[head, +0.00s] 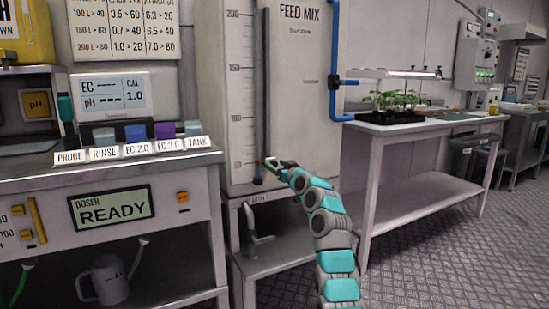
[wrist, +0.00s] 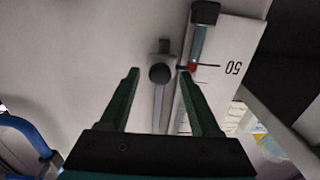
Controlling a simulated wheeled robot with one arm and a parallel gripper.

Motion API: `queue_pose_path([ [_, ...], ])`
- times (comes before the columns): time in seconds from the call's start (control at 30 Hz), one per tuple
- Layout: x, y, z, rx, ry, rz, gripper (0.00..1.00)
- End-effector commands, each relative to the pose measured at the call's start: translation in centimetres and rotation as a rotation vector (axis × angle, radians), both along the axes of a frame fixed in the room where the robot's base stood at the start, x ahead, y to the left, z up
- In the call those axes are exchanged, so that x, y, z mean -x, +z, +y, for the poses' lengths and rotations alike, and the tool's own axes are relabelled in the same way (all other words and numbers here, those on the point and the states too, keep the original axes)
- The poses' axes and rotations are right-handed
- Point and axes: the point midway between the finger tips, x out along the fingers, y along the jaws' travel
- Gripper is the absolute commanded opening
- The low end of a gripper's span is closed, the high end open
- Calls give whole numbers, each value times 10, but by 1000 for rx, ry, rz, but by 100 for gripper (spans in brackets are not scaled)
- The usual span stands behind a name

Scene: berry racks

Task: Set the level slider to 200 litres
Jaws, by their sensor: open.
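The white FEED MIX tank (head: 301,90) carries a litre scale (head: 236,70), with 200 at the top. A dark vertical rail (head: 265,80) runs beside the scale. A small red marker (head: 257,162) is low on it; in the wrist view the red marker (wrist: 190,67) lines up with the 50 mark, seen upside down. A round black knob (wrist: 159,73) on a grey track sits between my fingertips; I take it for the level slider. My gripper (head: 270,163) is open around the knob, with gaps showing; it also shows in the wrist view (wrist: 160,73).
The dosing bench (head: 150,172) with its labelled holders stands left of the tank. A blue pipe (head: 333,60) runs down the tank's right side. A plant table (head: 440,125) stands further right. The floor (head: 440,260) at right is clear.

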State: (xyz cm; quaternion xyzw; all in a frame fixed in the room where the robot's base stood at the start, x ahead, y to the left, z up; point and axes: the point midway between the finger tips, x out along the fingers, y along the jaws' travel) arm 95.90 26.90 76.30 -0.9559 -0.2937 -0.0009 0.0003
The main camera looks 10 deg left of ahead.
Motion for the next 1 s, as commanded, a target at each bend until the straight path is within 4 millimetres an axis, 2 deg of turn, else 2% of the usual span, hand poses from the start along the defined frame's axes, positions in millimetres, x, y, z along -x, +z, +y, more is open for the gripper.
queue_pose_path([
  [0.3,-14,-3,9,1,0,3,64],
  [0.77,-16,-3,11,1,-2,1,64],
  [1.0,-16,-3,10,1,-3,1,37],
])
